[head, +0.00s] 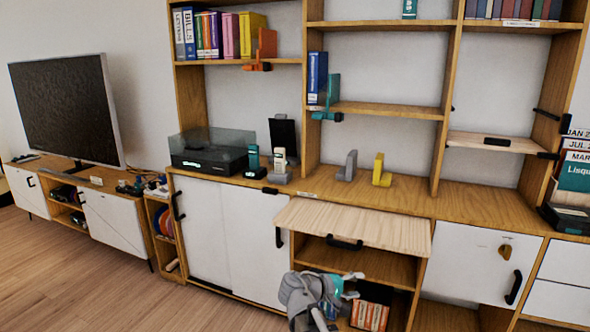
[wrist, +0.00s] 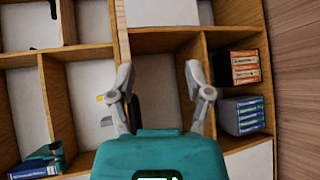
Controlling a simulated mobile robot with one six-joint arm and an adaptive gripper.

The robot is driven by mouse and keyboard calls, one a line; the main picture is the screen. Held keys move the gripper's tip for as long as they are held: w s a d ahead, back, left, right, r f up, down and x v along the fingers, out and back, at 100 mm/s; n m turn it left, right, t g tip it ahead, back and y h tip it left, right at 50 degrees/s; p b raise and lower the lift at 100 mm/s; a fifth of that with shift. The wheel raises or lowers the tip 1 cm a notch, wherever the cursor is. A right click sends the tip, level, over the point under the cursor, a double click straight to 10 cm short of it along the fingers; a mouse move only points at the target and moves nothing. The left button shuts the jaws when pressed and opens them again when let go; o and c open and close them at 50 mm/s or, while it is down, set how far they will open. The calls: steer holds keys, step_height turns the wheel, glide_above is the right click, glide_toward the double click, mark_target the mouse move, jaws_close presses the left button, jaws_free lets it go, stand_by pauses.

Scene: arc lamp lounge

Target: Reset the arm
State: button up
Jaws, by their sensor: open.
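My gripper shows at the bottom middle of the head view (head: 351,285), at the end of my grey arm, in front of the open lower shelves. In the wrist view my gripper (wrist: 159,72) has its two grey fingers spread apart, with nothing held between them. Its teal body fills the bottom middle of that view. Behind the fingers are shelf compartments, seen at a turned angle. The fingers show clear of the shelf boards in the wrist view.
A pale flap (head: 355,225) juts out above the lower shelves, close above my gripper. Orange-spined boxes (head: 370,308) stand on the lower shelf. A black record player (head: 210,152), yellow bookend (head: 381,170) and television (head: 65,108) stand further back. Wooden floor at the left is clear.

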steer(key=s+f+m+g+y, duration=0.5)
steer(key=s+f+m+y, duration=0.1)
steer(key=s+f+y, duration=0.7)
step_height(320, 180, up, 30)
steer(key=y+p, duration=0.1)
steer(key=p, duration=3)
steer(key=shift+w+d, duration=0.15)
steer(key=shift+w, duration=0.25)
